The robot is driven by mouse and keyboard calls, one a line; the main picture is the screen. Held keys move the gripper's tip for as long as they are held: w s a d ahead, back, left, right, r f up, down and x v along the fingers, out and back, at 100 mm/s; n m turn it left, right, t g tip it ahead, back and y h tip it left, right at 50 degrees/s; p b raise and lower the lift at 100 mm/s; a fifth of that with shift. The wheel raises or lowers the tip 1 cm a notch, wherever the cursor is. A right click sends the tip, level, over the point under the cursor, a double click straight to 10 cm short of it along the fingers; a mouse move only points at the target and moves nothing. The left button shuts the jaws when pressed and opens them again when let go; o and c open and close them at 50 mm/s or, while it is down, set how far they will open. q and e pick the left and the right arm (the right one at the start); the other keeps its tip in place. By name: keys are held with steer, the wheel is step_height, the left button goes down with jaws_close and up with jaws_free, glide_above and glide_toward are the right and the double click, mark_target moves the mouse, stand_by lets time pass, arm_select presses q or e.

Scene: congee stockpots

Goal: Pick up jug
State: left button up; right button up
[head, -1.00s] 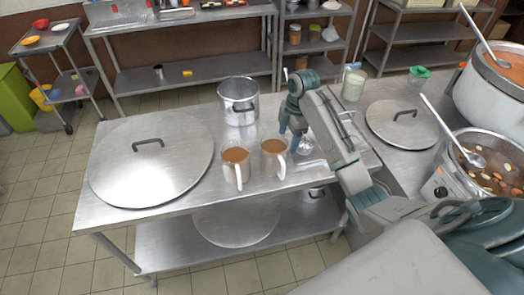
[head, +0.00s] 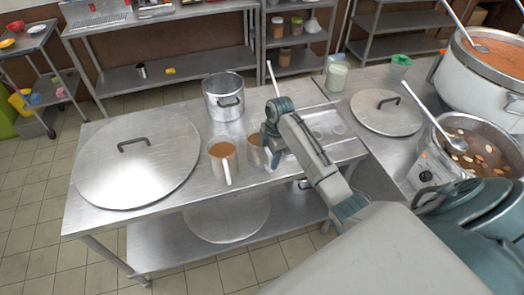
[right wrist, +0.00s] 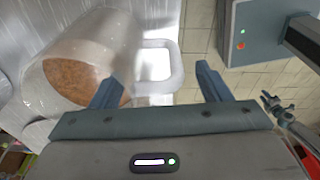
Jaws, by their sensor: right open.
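Two clear jugs of brown liquid stand upright on the steel table: the left jug (head: 222,160) and the right jug (head: 256,156). My right gripper (head: 272,160) is at the right side of the right jug and hides part of it, including its handle. In the right wrist view a jug (right wrist: 85,62) fills the left side, and its white handle (right wrist: 176,62) lies between the two open fingers of my right gripper (right wrist: 158,80). I cannot tell whether the fingers touch it. My left gripper is not in view.
A large lid (head: 130,175) lies left of the jugs. A steel pot (head: 223,112) stands behind them. To the right are a smaller lid (head: 372,118), a pot of stew (head: 470,165) with a ladle, and a big white stockpot (head: 475,80).

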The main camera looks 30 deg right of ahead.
steer(key=shift+w+f, duration=0.1)
jaws_close()
steer(key=shift+w, duration=0.1)
steer(key=shift+r, duration=0.25)
